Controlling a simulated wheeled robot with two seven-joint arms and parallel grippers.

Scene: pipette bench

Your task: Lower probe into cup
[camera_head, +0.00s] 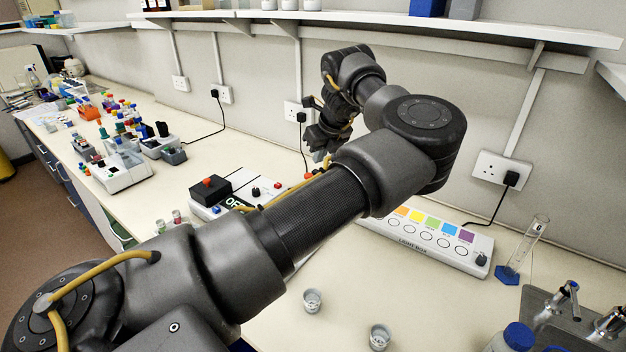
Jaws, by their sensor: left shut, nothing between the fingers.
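Two small clear cups stand on the cream bench at the lower middle: one cup (312,301) and a second cup (380,337) to its right. I cannot make out a probe; my left arm covers much of the bench centre. A white meter-like box (232,195) with a black block, a red knob and a display shows partly behind my arm. My left gripper (321,155) is high at the upper middle, in front of the wall and well away from the cups. It is shut and empty. My right gripper is out of view.
A colour-patched white box (440,243) lies along the wall. A glass cylinder (525,245) on a blue foot stands near the sink (545,310) and taps. Bottles and racks crowd the far left bench. A shelf (400,27) runs above. Bench around the cups is clear.

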